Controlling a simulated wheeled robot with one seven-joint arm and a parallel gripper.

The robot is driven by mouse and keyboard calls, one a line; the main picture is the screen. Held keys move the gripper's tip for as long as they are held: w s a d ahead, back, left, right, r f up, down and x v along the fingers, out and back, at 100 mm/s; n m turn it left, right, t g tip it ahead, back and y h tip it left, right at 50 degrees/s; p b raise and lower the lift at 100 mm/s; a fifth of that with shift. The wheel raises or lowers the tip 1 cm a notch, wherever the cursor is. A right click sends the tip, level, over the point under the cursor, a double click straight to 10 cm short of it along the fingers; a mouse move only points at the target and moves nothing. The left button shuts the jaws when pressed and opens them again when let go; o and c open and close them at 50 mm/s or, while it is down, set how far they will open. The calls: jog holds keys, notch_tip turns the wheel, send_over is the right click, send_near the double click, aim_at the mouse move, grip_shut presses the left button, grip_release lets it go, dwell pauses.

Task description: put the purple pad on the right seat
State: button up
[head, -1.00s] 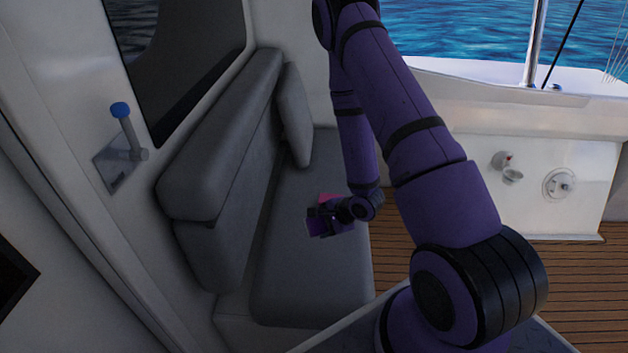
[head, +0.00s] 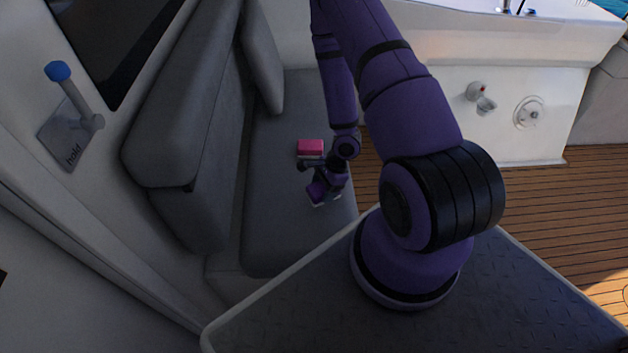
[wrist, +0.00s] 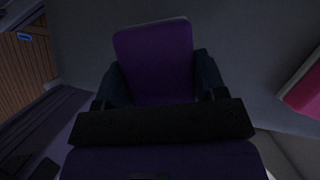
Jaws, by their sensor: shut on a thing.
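The purple pad (wrist: 155,55) is held between the two dark fingers of my gripper (wrist: 160,80) in the wrist view. In the head view my gripper (head: 318,183) is over the grey seat (head: 285,235), with the purple pad (head: 318,192) at its near end. The pad looks close to the seat cushion, but I cannot tell whether it touches. A pale edge shows under the pad. The gripper is shut on the pad.
A pink pad (head: 310,147) lies on the seat just beyond my gripper; its pink also shows at the right of the wrist view (wrist: 303,92). A grey backrest (head: 180,130) runs along the left. A blue-knobbed lever (head: 75,95) marked "hold" is on the left wall.

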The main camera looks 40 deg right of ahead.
aim_at(315, 183)
jog(key=w, duration=0.2)
jog(key=w+d, duration=0.1)
jog(key=w, duration=0.2)
jog(key=shift+w+d+f, duration=0.15)
jog(key=shift+w+f, duration=0.2)
jog(key=shift+f, duration=1.75)
jog(key=o, duration=0.9)
jog(key=shift+r, duration=0.15)
jog(key=v, duration=1.2)
